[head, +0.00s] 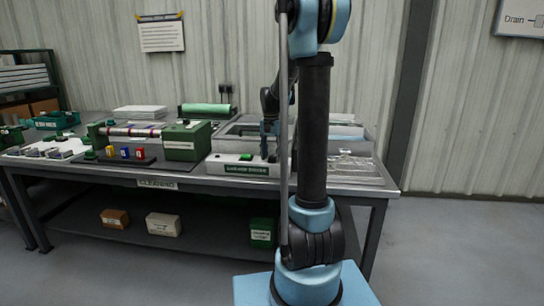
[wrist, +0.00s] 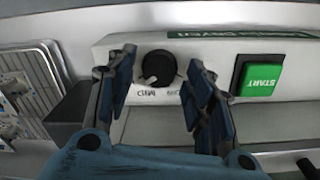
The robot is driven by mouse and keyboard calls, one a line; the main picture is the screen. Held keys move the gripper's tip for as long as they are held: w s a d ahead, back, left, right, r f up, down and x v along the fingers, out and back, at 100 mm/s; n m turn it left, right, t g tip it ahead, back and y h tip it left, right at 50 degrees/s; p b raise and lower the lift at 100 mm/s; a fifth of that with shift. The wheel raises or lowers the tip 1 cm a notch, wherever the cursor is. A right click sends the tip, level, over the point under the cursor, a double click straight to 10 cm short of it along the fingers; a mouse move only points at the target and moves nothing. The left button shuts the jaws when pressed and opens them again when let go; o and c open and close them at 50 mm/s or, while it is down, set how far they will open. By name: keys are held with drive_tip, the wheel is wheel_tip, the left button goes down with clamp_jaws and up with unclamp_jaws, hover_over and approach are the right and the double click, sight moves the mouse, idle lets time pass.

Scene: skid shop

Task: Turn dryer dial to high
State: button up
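The dryer (head: 238,166) is a low white box with a green label at the front of the table in the head view. In the wrist view, its round black dial (wrist: 158,66) shows a white pointer mark toward the lower left. Two small printed labels sit below the dial, too blurred to read surely. My gripper (wrist: 160,60) is open, with one blue-black finger on each side of the dial and visible gaps between. Whether its tips are level with the dial is unclear.
A green START button (wrist: 260,76) sits right of the dial in the wrist view. On the table (head: 225,184), a green-ended machine (head: 183,142) stands left of the dryer and a metal tray (head: 345,165) right.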

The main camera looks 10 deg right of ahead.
sight(271, 157)
wheel_tip(271, 157, up, 12)
drive_tip(key=shift+w, duration=0.15)
idle(0.6)
drive_tip(key=shift+a, duration=0.1)
drive_tip(key=s+f+n+t, duration=0.1)
drive_tip(key=s+f+n, duration=0.15)
drive_tip(key=s, duration=0.75)
drive_tip(key=s+f+n, duration=0.1)
drive_tip(key=s+f, duration=0.2)
drive_tip(key=s, duration=0.8)
drive_tip(key=s+f+n+t, duration=0.1)
drive_tip(key=s+f+n, duration=0.2)
drive_tip(key=s+f, duration=1)
drive_tip(key=shift+s+d, duration=0.3)
drive_tip(key=shift+s, duration=0.35)
drive_tip(key=shift+f+n, duration=0.1)
drive_tip(key=shift+n, duration=0.15)
drive_tip(key=shift+w+f, duration=0.2)
drive_tip(key=shift+w, duration=0.25)
